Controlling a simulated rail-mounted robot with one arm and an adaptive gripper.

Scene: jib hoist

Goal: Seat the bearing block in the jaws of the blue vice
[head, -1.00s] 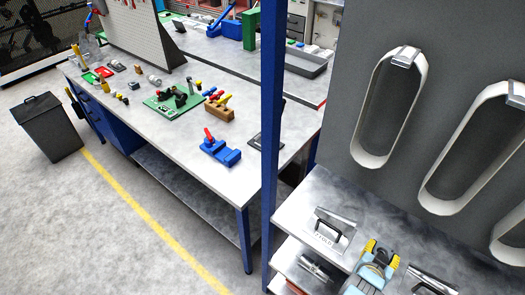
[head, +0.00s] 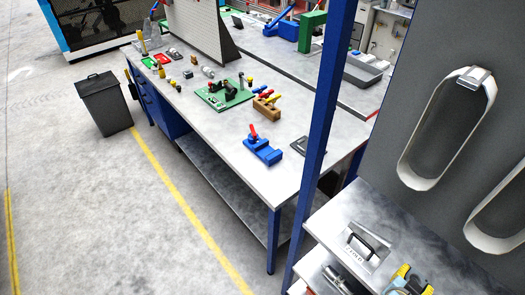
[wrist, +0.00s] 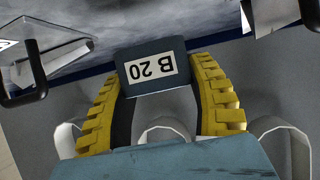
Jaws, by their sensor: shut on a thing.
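The blue vice (head: 262,151) with a red handle stands on the long grey workbench (head: 232,158), near its front edge; whether anything sits in its jaws is too small to tell. My gripper (head: 405,275) is at the bottom right of the head view, over the steel shelf and well apart from the vice. In the wrist view, the yellow fingers of my gripper (wrist: 160,85) are shut on a dark grey-blue block labelled "B 20" (wrist: 150,68), which I take as the bearing block. The label reads upside down there.
A blue post (head: 326,130) rises between my gripper and the vice. A steel piece with a black handle (head: 362,246) lies on the shelf. A green fixture board (head: 222,95) and a wooden block with coloured handles (head: 266,106) stand behind the vice. White strap loops hang at right.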

